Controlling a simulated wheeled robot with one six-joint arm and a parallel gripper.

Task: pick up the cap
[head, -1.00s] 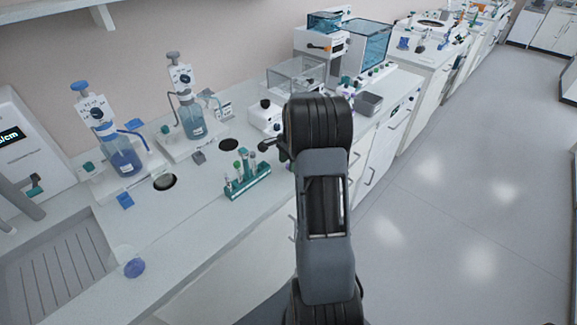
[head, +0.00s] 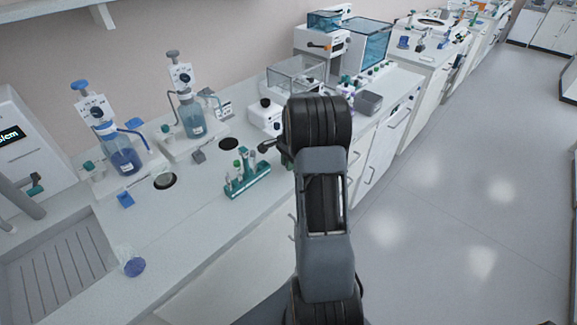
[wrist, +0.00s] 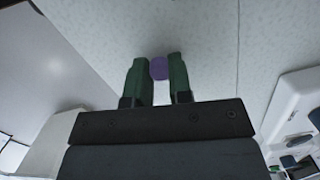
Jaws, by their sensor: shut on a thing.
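A small round purple cap (wrist: 159,68) sits between the tips of the two green fingers of my gripper (wrist: 158,75) in the wrist view. The fingers are shut on it, one on each side. A pale speckled surface lies behind it in that view; I cannot tell whether the cap touches it. In the head view my own arm hides the gripper and the cap.
A green tube rack (head: 248,182) stands near the counter's front edge, left of my arm. A grey box (head: 368,103) is beyond my arm.

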